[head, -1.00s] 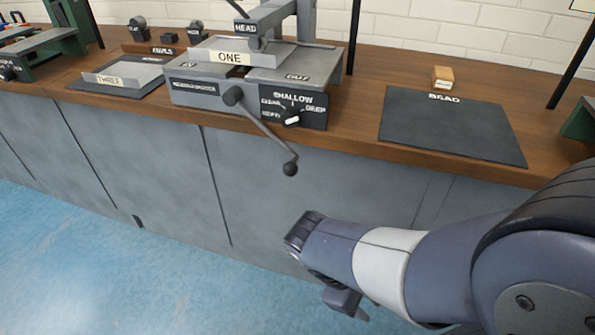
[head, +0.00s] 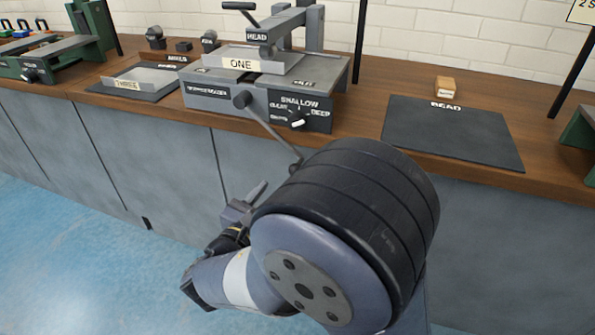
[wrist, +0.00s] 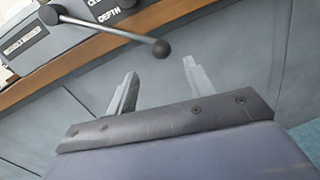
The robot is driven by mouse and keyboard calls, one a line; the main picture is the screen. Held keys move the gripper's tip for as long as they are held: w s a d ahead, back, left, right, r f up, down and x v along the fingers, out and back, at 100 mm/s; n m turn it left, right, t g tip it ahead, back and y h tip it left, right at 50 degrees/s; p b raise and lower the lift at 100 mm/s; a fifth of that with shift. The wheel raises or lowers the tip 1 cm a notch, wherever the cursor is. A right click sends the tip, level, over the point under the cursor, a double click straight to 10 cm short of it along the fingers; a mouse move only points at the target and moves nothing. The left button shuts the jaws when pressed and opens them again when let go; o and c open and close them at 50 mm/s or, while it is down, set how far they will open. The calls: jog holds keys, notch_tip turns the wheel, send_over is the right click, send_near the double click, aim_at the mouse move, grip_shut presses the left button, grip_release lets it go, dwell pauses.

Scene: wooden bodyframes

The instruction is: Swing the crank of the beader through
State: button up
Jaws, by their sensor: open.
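The beader (head: 215,97) is a grey machine on the bench, with a plate marked ONE (head: 240,64) on its bed. Its crank (head: 268,125) hangs from a hub on the front face and slopes down to the right, past the bench edge. My arm partly hides the crank's lower end in the head view. In the wrist view the crank's dark round knob (wrist: 161,48) shows whole, just beyond the fingertips and between their lines. My gripper (wrist: 160,72) is open and empty, below the knob and apart from it. In the head view my gripper (head: 246,203) is in front of the cabinet.
A dial (head: 298,121) marked SHALLOW and DEEP is right of the crank hub. A plate marked THREE (head: 132,84) lies left. The floor before the cabinets is clear.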

jog(key=b+x, duration=0.2)
jog(key=x, duration=0.8)
jog(key=shift+s+d, duration=0.1)
grip_shut()
dwell(0.3)
